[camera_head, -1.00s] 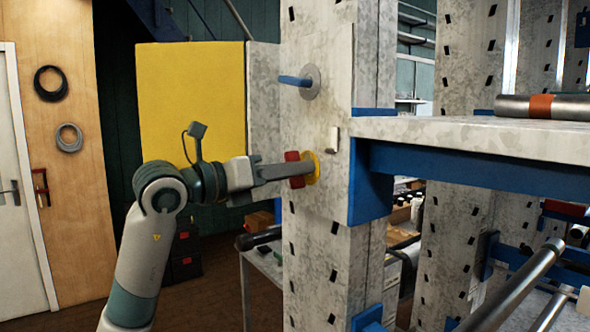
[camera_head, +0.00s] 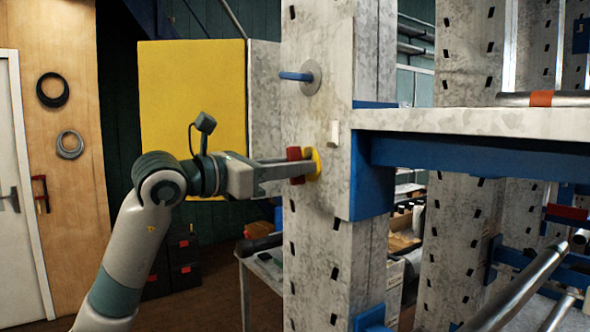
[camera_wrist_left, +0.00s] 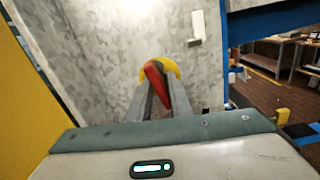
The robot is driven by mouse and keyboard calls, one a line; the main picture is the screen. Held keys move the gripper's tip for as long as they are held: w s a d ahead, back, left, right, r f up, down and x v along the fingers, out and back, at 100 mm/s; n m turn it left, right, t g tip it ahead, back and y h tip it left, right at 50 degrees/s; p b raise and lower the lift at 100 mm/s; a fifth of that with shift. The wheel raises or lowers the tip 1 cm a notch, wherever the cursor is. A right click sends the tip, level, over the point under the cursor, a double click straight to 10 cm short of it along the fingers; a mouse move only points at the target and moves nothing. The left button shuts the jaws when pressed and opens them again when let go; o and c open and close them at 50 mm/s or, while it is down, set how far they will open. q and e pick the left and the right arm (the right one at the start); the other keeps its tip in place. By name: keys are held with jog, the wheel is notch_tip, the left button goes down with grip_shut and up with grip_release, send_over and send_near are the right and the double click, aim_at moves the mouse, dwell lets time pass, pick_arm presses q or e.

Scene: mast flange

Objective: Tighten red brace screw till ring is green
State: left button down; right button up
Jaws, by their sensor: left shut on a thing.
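The red brace screw (camera_head: 295,167) sticks out of the grey metal post (camera_head: 318,225). A yellow ring (camera_head: 313,163) lies around its base, against the post; I see no green on it. My left gripper (camera_head: 292,172) reaches in from the left and is shut on the red screw head. In the left wrist view the red head (camera_wrist_left: 156,82) stands tilted between the two fingers (camera_wrist_left: 160,98), with the yellow ring (camera_wrist_left: 171,68) behind it. My right gripper is not in view.
A blue peg on a round plate (camera_head: 308,77) sticks out of the post above the screw. A small white block (camera_head: 334,133) sits right of the ring. A shelf with a blue beam (camera_head: 470,160) runs right from the post. A yellow panel (camera_head: 190,100) stands behind my arm.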

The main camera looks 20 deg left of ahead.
pick_arm(q)
jog(key=c, duration=1.8)
grip_release()
jog(key=shift+o, duration=0.2)
jog(key=shift+s+a+b, duration=0.3)
jog(key=shift+s, duration=0.1)
jog(key=shift+b+v, duration=0.7)
jog(key=shift+v, duration=1.35)
